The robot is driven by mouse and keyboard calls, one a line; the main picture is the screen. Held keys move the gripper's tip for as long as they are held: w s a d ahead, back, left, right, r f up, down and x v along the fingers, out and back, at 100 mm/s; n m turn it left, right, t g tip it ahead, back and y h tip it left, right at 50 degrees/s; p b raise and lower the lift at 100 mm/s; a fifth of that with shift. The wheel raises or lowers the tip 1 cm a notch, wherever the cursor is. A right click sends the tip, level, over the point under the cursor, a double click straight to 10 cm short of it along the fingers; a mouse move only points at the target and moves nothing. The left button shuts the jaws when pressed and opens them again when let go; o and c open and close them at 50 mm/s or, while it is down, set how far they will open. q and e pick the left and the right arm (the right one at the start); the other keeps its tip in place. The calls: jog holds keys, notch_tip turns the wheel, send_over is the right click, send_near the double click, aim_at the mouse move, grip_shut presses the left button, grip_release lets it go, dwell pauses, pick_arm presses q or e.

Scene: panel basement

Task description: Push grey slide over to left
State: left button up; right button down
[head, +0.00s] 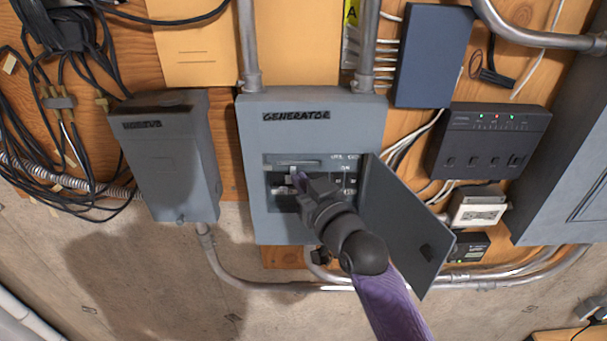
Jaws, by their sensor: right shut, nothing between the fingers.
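The grey generator panel box (258,150) is mounted on the wall in the middle of the head view, labelled "GENERATOR". Its door (402,225) hangs open to the right. Inside the opening is a recess with switches and a light grey slide (281,190) at its left part. My right gripper (298,178) reaches into the opening from below right, with its fingers shut and empty close to the slide. Whether the fingers touch the slide cannot be told. The gripper and wrist hide part of the recess. My left gripper is not in view.
A closed grey box (170,165) is on the left, with bundled black cables (65,110) beyond it. A dark blue box (433,55) and a black unit with lights (490,142) are on the right. Metal conduits run above and below the panel. Space in front of the panel looks free.

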jog(key=shift+d, duration=0.2)
jog(key=s+p, duration=0.5)
jog(key=s, duration=0.2)
dwell(0.4)
